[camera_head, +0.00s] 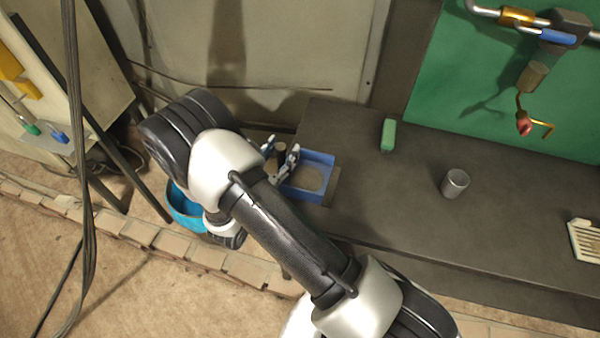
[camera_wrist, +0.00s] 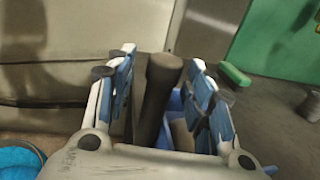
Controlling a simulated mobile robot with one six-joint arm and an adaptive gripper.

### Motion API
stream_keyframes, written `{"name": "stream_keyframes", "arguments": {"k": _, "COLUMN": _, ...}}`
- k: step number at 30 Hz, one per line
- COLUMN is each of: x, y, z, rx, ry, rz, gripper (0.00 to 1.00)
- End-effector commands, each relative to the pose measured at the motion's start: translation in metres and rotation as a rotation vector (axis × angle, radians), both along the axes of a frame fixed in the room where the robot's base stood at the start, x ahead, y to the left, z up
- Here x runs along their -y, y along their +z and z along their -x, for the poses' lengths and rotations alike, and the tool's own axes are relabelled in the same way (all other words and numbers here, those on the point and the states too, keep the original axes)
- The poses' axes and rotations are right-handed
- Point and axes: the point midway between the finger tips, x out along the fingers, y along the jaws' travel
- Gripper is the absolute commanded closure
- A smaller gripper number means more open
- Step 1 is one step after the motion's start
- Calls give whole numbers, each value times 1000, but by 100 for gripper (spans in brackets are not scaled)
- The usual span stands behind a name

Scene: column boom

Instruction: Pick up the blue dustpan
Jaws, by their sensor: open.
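The blue dustpan (camera_head: 326,160) sits at the left end of the dark bench, with some tan material in its pan. Its dark handle stands up at the pan's left side and shows large in the wrist view (camera_wrist: 160,85). My gripper (camera_head: 281,151) is open, with one finger on each side of the handle. In the wrist view my gripper (camera_wrist: 162,62) shows gaps beside the handle, so the fingers do not look closed on it. Much of the blue pan is hidden behind the right finger there.
A green block (camera_head: 388,135), a metal cup (camera_head: 454,184) and a white slotted piece (camera_head: 586,240) are on the dark bench (camera_head: 400,220). A blue tub (camera_head: 183,208) is on the floor below my arm. A wall stands close behind; pipes run at upper right.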

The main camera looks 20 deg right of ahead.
Motion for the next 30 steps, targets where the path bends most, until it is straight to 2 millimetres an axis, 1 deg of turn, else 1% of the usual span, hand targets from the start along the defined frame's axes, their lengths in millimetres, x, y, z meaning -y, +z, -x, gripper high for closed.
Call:
{"name": "stream_keyframes", "arguments": {"k": 4, "x": 0, "y": 0, "z": 0, "rx": 0, "ry": 0, "rz": 0, "gripper": 52}}
{"name": "stream_keyframes", "arguments": {"k": 25, "x": 0, "y": 0, "z": 0, "rx": 1, "ry": -1, "rz": -1, "gripper": 99}}
{"name": "stream_keyframes", "arguments": {"k": 30, "x": 0, "y": 0, "z": 0, "rx": 0, "ry": -1, "rz": 0, "gripper": 100}}
